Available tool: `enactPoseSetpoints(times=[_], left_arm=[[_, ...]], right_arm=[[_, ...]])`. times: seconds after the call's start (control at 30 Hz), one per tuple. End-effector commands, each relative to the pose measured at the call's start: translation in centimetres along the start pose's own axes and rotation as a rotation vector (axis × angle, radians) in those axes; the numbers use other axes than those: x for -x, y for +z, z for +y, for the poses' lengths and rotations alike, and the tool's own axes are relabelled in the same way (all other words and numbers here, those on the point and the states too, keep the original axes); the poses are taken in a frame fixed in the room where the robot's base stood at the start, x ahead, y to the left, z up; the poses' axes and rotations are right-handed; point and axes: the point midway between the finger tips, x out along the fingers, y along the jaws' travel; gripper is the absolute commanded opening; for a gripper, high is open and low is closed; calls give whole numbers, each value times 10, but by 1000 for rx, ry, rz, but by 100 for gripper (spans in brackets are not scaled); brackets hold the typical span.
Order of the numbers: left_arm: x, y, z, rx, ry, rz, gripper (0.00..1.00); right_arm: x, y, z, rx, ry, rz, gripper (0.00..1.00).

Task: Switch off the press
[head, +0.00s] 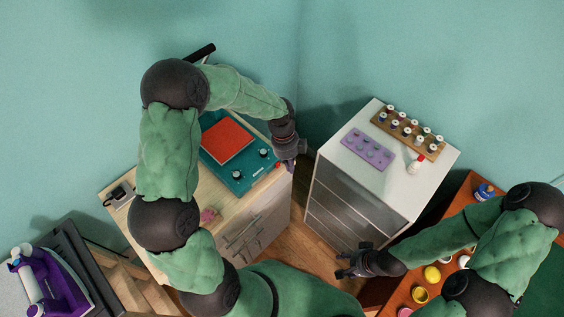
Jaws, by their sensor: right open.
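The press (225,150) is a teal machine with a flat red-orange plate (228,139), on the wooden cabinet left of centre. Its teal front panel carries two dark knobs (264,153), one of them further left (237,174). A small red part (278,165) shows at the panel's right end. My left gripper (290,163) is beside that right end, pointing down, close to the red part; contact is unclear. Its fingers are too small and dark to read. My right gripper (343,266) is open and empty, low in front of the drawer unit.
The white-topped drawer unit (433,165) stands right of the press, bearing a wooden thread-spool rack (408,134), a purple tray (368,150) and a small red-capped bottle (416,165). A purple iron (50,285) is at lower left. An orange table (400,298) with paint pots is at lower right.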

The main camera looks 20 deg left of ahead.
Motion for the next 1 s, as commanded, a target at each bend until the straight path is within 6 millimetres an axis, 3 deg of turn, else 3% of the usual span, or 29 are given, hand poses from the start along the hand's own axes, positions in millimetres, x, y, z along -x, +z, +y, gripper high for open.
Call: enactPoseSetpoints(times=[0.03,0.1,0.4,0.6,1.0], left_arm=[[19,7,-2,7,-12,-6,0],[34,11,-2,8,-12,-6,0],[82,23,0,6,-9,-4,0],[94,26,0,5,-6,-3,0],[95,27,0,5,-6,-3,0]], right_arm=[[5,0,-2,0,0,0,52],[9,0,-3,0,0,1,52],[19,0,-7,0,0,1,52],[21,0,-7,0,0,1,52],[21,0,-7,0,0,1,52]])
